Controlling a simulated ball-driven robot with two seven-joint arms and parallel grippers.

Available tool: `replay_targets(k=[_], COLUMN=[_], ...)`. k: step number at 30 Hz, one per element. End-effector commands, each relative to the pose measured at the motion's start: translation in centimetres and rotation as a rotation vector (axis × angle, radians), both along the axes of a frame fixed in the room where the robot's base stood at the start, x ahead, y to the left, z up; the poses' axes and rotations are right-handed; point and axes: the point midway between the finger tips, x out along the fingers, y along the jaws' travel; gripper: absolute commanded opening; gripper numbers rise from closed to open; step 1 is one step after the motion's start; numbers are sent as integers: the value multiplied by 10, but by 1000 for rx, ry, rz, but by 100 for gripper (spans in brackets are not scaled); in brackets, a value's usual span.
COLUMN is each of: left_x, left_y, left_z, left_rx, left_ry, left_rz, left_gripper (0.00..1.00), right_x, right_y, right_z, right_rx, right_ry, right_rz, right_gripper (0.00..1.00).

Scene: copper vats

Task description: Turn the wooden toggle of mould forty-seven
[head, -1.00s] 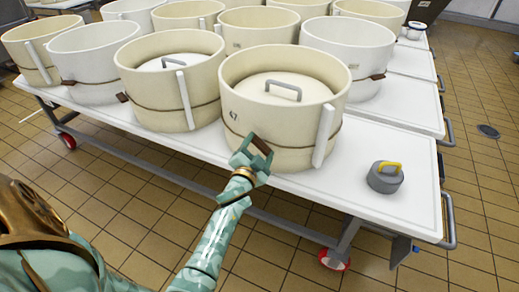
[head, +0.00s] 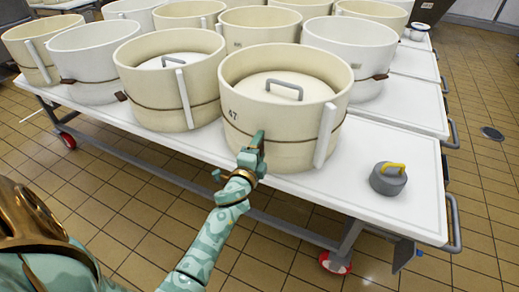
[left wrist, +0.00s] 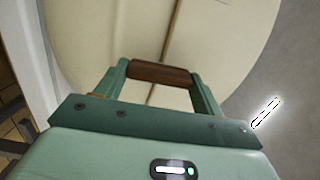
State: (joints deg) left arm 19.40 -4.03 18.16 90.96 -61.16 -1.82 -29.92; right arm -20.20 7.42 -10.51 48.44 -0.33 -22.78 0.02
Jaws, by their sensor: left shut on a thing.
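Mould forty-seven is the cream tub (head: 235,90) at the front of the table, with "47" on its wall, a lid with a grey handle (head: 284,90) inside, and a brown cord around it. My left gripper (head: 255,148) is at its front wall, below the number. In the left wrist view its two fingers are shut on the ends of the brown wooden toggle (left wrist: 160,73). The toggle lies across the line of the cord (left wrist: 172,35) there. In the head view the gripper mostly hides the toggle. My right gripper is not in view.
A grey weight with a yellow handle (head: 388,180) stands on the white table (head: 360,150) right of the mould. Another cream mould (head: 150,90) stands close on the left, with more tubs behind. Tiled floor lies in front.

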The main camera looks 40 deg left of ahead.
Motion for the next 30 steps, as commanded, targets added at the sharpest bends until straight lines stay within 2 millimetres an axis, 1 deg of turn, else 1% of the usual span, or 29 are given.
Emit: replay_targets(k=[1, 10, 20, 21, 22, 23, 30], left_x=[-1, -1, -1, -1, -1, -1, 0], left_y=[0, 0, 0, 0, 0, 0, 0], left_z=[-4, -3, -4, -4, -3, -3, -2], left_rx=[12, 51, 52, 53, 53, 52, 51], left_ry=[11, 24, 26, 25, 25, 25, 21], left_rz=[1, 0, 1, 1, 0, 0, 0], left_gripper=[45, 45, 45, 79, 88, 90, 90], right_x=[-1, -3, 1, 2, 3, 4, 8], right_y=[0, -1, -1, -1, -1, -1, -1], right_z=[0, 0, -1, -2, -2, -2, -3], right_rx=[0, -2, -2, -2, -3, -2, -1], right_ry=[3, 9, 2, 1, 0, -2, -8], right_rz=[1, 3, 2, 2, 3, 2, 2], right_gripper=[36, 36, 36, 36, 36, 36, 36])
